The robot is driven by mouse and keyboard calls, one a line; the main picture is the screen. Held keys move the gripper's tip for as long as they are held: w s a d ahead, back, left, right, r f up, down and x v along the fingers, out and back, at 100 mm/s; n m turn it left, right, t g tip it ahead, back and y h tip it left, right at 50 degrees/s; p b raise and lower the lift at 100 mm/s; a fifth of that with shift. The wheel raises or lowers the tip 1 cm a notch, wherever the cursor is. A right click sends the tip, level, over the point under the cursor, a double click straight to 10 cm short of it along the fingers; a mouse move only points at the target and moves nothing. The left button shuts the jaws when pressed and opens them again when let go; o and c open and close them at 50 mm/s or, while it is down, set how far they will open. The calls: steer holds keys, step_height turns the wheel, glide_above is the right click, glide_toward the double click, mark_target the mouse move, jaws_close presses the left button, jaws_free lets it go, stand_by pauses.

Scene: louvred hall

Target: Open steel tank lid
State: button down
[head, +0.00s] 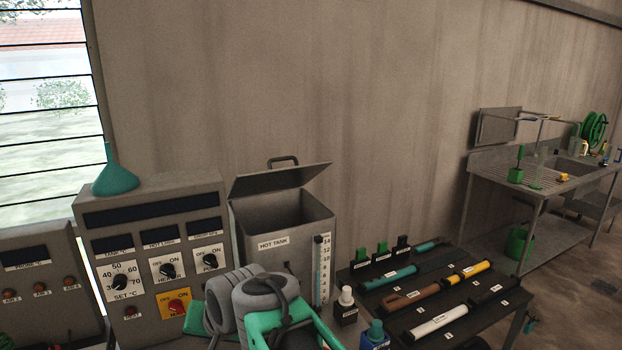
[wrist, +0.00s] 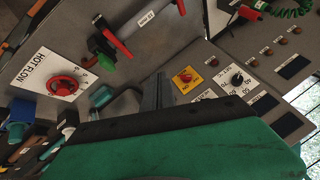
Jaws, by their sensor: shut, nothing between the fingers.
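The steel tank (head: 285,240), a grey box labelled HOT TANK, stands left of centre in the head view. Its lid (head: 280,180) is raised and tilted, with the dark handle (head: 283,160) on its upper face. The tank's mouth shows below the lid. My grey and green arm is in front of the tank's lower part in the head view, and my fingertips cannot be made out there. In the wrist view my gripper (wrist: 158,92) shows as grey fingers, shut and empty. I cannot make out the lid in the wrist view.
A control cabinet (head: 160,235) with a green funnel (head: 115,175) on top stands left of the tank. Small bottles (head: 346,305) and a dark rack of coloured tubes (head: 465,315) are to the right. A sink bench (head: 540,185) stands farther right.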

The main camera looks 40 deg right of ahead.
steer(key=w+d+r+m+t+b, duration=0.3)
steer(key=w+d+m+t, duration=0.1)
steer(key=w+d+m, duration=0.6)
steer(key=m+t+h+b, duration=0.2)
steer(key=m+t+h, duration=0.5)
steer(key=m, duration=1.5)
glide_toward(321, 165)
steer(key=w+d+f+y, duration=0.1)
steer(key=w+d+f, duration=0.1)
steer(key=w, duration=0.2)
steer(key=shift+w+d+r+t+p, duration=0.2)
steer(key=shift+w+r+p, duration=0.15)
steer(key=shift+r, duration=0.2)
steer(key=shift+w+d+r+t+p, duration=0.2)
steer(key=shift+w+r, duration=0.25)
steer(key=shift+r, duration=0.1)
steer(key=shift+w, duration=0.1)
steer(key=shift+r, duration=0.1)
